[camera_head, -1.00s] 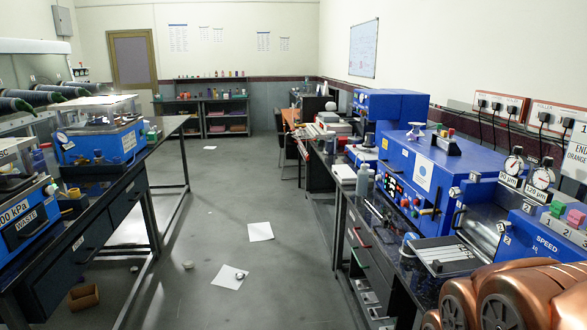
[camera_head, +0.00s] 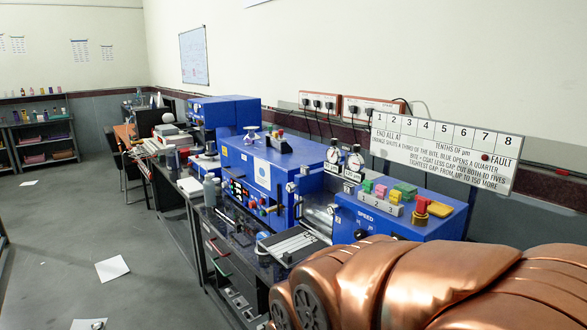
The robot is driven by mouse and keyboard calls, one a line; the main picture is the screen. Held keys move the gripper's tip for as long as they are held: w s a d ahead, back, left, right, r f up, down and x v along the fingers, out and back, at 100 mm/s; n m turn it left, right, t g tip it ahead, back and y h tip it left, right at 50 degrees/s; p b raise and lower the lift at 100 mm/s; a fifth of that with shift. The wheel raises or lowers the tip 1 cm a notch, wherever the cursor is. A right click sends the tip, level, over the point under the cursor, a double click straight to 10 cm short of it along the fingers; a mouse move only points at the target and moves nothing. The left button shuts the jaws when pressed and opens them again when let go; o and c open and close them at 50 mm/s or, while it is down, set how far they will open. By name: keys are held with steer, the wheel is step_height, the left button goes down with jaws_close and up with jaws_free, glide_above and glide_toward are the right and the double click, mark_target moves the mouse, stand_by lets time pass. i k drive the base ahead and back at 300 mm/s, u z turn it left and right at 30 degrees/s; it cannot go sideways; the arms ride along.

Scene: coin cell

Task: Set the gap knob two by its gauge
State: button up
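Two round dial gauges, a left one (camera_head: 333,155) and a right one (camera_head: 355,161), stand on the blue roller machine in the middle right. Each has a small white µm plate below it; the figures and needles are too small to read surely. Small silver round parts, one (camera_head: 291,187) on the left and one (camera_head: 333,208) on the right, sit on the machine's sides by the rollers. I cannot tell which of them is gap knob two. My gripper is not in view; only my copper-coloured arm fills the lower right.
A blue speed box (camera_head: 385,222) with coloured blocks and a red knob stands right of the rollers. A white sign board (camera_head: 440,150) numbered 1 to 8 hangs above. Floor at left is open, with paper sheets (camera_head: 112,268).

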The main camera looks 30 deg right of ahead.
mark_target(333, 210)
steer(key=z, duration=1.2)
